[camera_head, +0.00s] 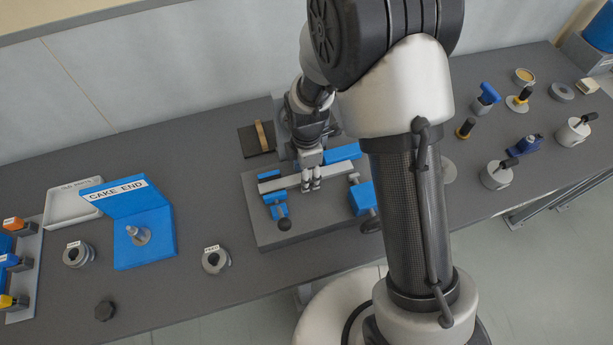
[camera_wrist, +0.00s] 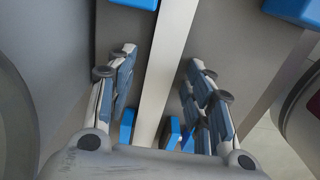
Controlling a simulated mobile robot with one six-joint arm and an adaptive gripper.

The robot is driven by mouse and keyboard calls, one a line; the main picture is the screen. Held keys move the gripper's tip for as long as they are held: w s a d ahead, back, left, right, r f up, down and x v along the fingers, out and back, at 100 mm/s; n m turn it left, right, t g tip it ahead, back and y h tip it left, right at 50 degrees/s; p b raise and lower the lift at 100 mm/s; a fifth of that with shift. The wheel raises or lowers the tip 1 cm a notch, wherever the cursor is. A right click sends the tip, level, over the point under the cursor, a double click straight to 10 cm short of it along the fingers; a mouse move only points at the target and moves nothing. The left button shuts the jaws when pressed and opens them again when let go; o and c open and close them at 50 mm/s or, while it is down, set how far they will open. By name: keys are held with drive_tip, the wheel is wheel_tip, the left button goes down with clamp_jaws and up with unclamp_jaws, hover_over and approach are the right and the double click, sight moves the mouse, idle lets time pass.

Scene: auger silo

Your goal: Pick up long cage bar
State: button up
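The long cage bar (camera_head: 278,184) is a pale straight bar lying across the blue supports of a grey fixture plate (camera_head: 262,225). In the wrist view the bar (camera_wrist: 163,75) runs lengthwise between my two fingers. My gripper (camera_head: 311,183) is pointed down over the bar near its middle. In the wrist view the gripper (camera_wrist: 161,56) is open, with a visible gap between the bar and each finger. The fingers hide part of the bar in the head view, and my arm hides the right side of the fixture.
A blue stand labelled CAKE END (camera_head: 145,245), a white tray (camera_head: 68,205) and grey rings (camera_head: 215,260) are on the left. A dark block with a tan strip (camera_head: 262,138) lies behind the fixture. Several handled parts (camera_head: 496,175) stand on the right.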

clamp_jaws()
idle(0.4)
drive_tip(key=shift+r, duration=0.1)
idle(0.3)
